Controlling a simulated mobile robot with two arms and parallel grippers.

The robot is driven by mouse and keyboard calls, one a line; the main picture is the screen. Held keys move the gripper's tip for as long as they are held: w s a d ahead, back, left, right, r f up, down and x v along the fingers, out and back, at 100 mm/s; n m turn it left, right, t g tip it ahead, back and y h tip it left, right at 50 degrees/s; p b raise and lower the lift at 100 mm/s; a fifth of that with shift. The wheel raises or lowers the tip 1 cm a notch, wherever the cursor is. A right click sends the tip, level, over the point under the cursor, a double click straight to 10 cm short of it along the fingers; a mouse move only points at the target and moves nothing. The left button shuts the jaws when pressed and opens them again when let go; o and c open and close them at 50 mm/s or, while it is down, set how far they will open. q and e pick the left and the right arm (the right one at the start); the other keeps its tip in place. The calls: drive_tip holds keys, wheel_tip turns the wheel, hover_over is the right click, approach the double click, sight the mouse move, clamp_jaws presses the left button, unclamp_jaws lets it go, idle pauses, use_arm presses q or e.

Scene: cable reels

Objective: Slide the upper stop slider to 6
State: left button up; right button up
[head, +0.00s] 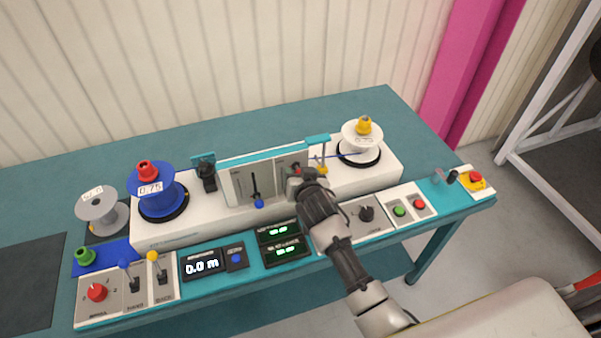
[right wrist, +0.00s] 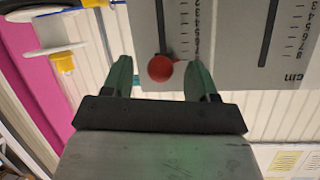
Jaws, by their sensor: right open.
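The upright grey slider panel (head: 240,186) has two slotted scales. A blue knob (head: 259,203) sits at the bottom of its left slot. A red knob with a pointer (right wrist: 161,68) sits on the other slot in the right wrist view, beside printed marks that are too small to read surely. No readable label tells which slider is the upper stop. My right gripper (right wrist: 160,76) is open, its two green fingers on either side of the red knob, with visible gaps. In the head view my right gripper (head: 298,183) covers part of the panel's right side.
A blue reel (head: 170,205) stands left of the panel and a white reel (head: 361,145) right of it. In front lie displays (head: 202,264), levers (head: 128,280), a black rotary knob (head: 366,213) and green and red buttons (head: 400,211). The teal table behind is clear.

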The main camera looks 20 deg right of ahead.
drive_tip(key=shift+w+f, duration=0.15)
drive_tip(key=shift+w, duration=0.15)
drive_tip(key=shift+c, duration=0.4)
drive_tip(key=c, duration=0.9)
drive_tip(key=shift+o, duration=0.2)
drive_tip(key=shift+f+b, duration=0.8)
drive_tip(key=shift+f, duration=0.2)
drive_tip(key=o, duration=0.9)
drive_tip(key=shift+o, duration=0.2)
